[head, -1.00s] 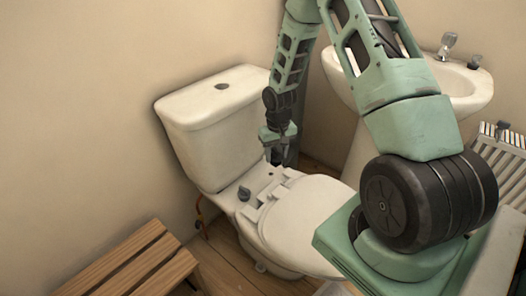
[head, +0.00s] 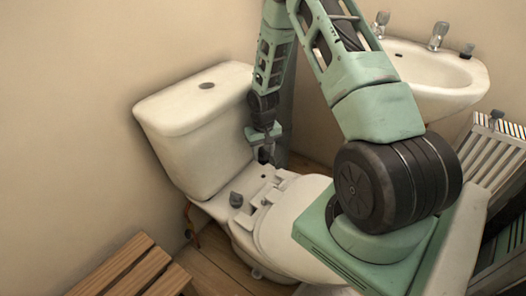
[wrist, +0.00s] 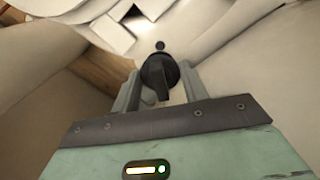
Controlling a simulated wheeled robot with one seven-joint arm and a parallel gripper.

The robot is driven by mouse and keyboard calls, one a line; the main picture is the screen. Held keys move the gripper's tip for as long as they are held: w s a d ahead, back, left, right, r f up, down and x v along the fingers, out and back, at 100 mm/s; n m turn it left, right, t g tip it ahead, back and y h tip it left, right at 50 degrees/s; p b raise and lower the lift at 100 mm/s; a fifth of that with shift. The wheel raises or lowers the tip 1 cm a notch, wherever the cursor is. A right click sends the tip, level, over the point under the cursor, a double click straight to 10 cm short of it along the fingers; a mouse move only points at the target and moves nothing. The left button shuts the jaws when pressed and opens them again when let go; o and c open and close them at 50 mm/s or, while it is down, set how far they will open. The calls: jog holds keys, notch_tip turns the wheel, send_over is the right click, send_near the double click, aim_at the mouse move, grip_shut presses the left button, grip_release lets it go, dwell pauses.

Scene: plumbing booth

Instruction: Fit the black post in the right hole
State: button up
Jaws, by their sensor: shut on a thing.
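My gripper (head: 265,155) points down at the back of the toilet, in front of the right end of the cistern. It is shut on the black post (wrist: 158,73), whose dark head and thin, round-tipped end show between the fingers in the wrist view. The post is held above the pale ledge behind the seat. A small dark hole (head: 263,177) shows on that ledge below my gripper in the head view. A dark grey knob-like piece (head: 236,199) stands on the ledge to the left. The exact gap between post and hole cannot be told.
The white cistern (head: 205,125) rises close behind my gripper. The toilet seat and lid (head: 290,215) lie in front, with pale hinge blocks. A washbasin (head: 440,85) stands at the right, a slatted wooden bench (head: 130,268) at the lower left.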

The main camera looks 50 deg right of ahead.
aim_at(263, 163)
jog(key=shift+f+b, duration=2.35)
jog(key=shift+f, duration=0.45)
jog(key=shift+f+b, duration=0.3)
jog(key=shift+f, duration=0.85)
jog(key=shift+f, duration=0.1)
jog(key=o, duration=1.1)
jog(key=shift+d, duration=0.1)
notch_tip(263, 163, up, 17)
jog(key=p, duration=0.5)
jog(key=shift+r, duration=0.2)
jog(key=shift+s, duration=0.1)
